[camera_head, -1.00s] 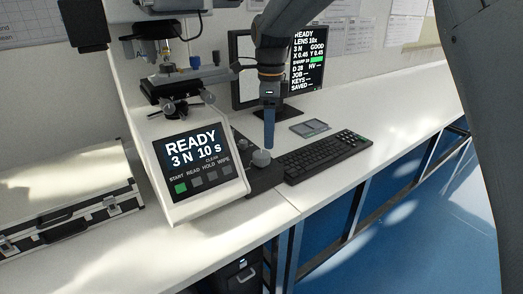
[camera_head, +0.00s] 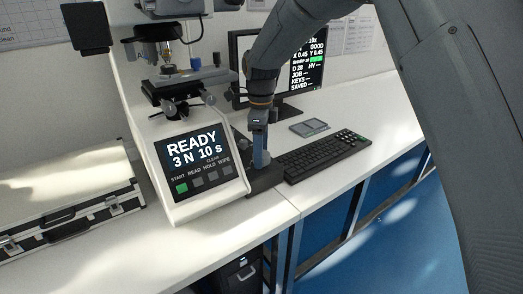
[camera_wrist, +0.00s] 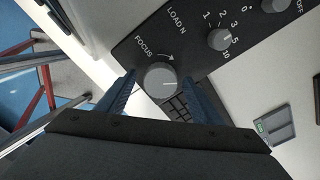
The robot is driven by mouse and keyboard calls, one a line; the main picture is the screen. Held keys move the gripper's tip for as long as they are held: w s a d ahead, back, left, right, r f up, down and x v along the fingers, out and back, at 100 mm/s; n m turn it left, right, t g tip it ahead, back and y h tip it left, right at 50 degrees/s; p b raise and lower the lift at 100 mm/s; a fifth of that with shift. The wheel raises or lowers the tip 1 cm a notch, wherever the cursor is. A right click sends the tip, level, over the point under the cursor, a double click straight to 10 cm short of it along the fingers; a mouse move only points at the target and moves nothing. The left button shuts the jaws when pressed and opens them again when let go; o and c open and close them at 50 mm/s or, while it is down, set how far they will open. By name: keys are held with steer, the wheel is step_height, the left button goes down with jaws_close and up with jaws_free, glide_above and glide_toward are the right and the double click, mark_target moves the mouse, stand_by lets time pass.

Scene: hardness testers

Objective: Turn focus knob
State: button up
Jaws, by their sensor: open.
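The focus knob (camera_wrist: 160,80) is a round grey knob with a white pointer line, on a dark control panel (camera_wrist: 203,62) under the word FOCUS. In the wrist view my gripper (camera_wrist: 158,88) is open, with one blue finger on each side of the knob; I cannot tell whether they touch it. In the head view my gripper (camera_head: 261,158) points down over the knob (camera_head: 264,160) at the right side of the tester (camera_head: 190,150). The tester's screen reads READY, 3 N 10 s.
A load knob (camera_wrist: 219,39) marked in N sits beside the focus knob. A keyboard (camera_head: 325,157) and a small grey device (camera_head: 309,127) lie to the right. A monitor (camera_head: 318,60) stands behind my arm. A case (camera_head: 70,205) lies at the left.

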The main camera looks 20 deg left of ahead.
steer(key=c, duration=1)
steer(key=shift+d, duration=0.1)
steer(key=shift+c, duration=0.3)
